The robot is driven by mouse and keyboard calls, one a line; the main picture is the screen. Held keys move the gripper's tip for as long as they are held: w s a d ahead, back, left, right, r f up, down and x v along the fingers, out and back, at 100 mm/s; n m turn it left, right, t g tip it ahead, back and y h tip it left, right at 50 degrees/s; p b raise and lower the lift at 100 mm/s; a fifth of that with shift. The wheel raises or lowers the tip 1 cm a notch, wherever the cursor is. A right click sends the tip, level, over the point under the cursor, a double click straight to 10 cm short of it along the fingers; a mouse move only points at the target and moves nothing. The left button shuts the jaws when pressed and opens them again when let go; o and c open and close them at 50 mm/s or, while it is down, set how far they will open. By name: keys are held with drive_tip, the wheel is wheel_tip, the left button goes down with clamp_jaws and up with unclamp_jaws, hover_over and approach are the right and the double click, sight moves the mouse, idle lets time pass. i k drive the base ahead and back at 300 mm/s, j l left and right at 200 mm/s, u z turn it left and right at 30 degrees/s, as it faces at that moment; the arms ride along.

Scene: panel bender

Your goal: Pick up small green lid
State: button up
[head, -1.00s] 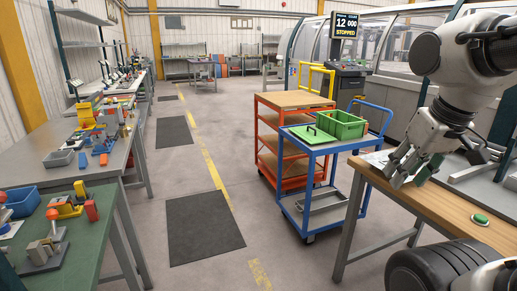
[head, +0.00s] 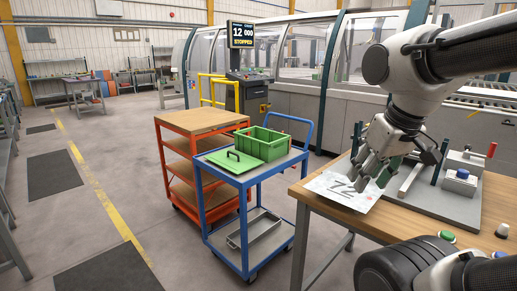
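My gripper (head: 371,174) is to the right of the cart, above the wooden bench, well apart from the lid. Its fingers look spread, and nothing shows held between them. They overlap a light sheet marked 72 (head: 343,190) in the picture; whether they touch it cannot be seen.
An orange shelf cart (head: 196,125) stands just behind the blue cart. The floor left of the carts is clear apart from dark mats.

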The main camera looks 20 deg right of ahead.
sight(234, 160)
drive_tip(key=i+j+z, duration=0.15)
drive_tip(key=i+j, duration=0.2)
drive_tip(key=i+j+z, duration=0.2)
drive_tip(key=i+j, duration=0.2)
drive_tip(key=i, duration=0.15)
drive_tip(key=i+j+z, duration=0.15)
drive_tip(key=i+j, duration=0.25)
drive_tip(key=i+j+z, duration=0.2)
drive_tip(key=i+j, duration=0.2)
drive_tip(key=j, duration=0.2)
drive_tip(key=i+j+z, duration=0.15)
drive_tip(key=i+j, duration=0.2)
drive_tip(key=j, duration=0.2)
